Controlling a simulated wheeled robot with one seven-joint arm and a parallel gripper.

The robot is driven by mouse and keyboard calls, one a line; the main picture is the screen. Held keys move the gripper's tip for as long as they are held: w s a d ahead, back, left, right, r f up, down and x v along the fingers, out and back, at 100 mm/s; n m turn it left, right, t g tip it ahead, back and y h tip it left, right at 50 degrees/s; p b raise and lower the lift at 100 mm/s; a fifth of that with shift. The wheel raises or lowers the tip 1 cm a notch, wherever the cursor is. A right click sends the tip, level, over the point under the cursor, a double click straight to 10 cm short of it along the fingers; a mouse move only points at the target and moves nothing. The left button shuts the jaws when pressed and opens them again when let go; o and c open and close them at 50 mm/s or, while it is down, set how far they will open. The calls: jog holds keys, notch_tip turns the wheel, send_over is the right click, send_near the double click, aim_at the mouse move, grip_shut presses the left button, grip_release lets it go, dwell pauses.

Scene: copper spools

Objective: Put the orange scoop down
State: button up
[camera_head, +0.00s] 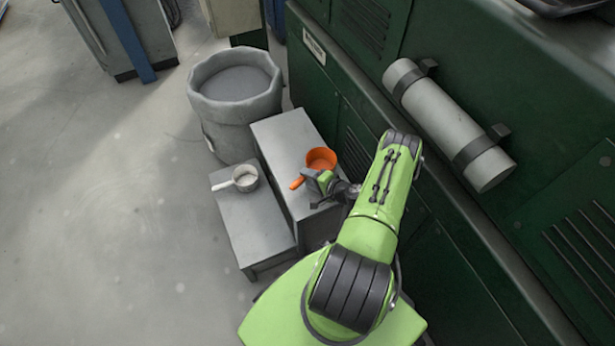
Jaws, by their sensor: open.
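The orange scoop (320,158) is at the top of the taller grey block, with its round bowl toward the back and its handle pointing to the lower left. My gripper (318,183) is open at the scoop, close to the handle and just in front of the bowl. The gripper hides part of the scoop where handle and bowl meet. I cannot tell whether the fingers touch the handle, or whether the scoop rests fully on the block.
The taller grey block (285,140) stands beside a lower grey block (250,222) bearing a white scoop (244,178). A large grey barrel (212,108) stands behind. A green machine (340,75) with a grey cylinder (440,115) bounds the right. Open floor lies left.

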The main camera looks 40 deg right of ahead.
jog(key=a+p+v, duration=0.1)
jog(key=p+v, duration=0.2)
jog(key=v, duration=0.7)
jog(key=w+a+r+n+g+y, duration=0.1)
jog(key=w+r+n+g+y, duration=0.1)
jog(key=w+r+n, duration=0.35)
jog(key=w+a+r+n+g+y, duration=0.1)
jog(key=w+a+r+n+y, duration=0.1)
jog(key=r, duration=0.6)
jog(key=w+a+r+n+g, duration=0.1)
jog(key=a+r+n+g, duration=0.15)
jog(key=a+r, duration=0.35)
jog(key=a+r+n+g, duration=0.2)
jog(key=a+r+n, duration=0.1)
jog(key=r, duration=0.5)
jog(key=s+a+r+n+h, duration=0.3)
jog(key=s+a+r, duration=0.4)
jog(key=a+r, duration=0.25)
jog(key=s+a+r+h, duration=0.2)
jog(key=s+r, duration=0.4)
jog(key=s, duration=0.5)
jog(key=shift+s+n+t, duration=0.35)
jog(key=shift+n+t, duration=0.05)
jog(key=shift+t, duration=0.05)
jog(key=shift+r+p, duration=0.15)
jog(key=shift+p, duration=0.15)
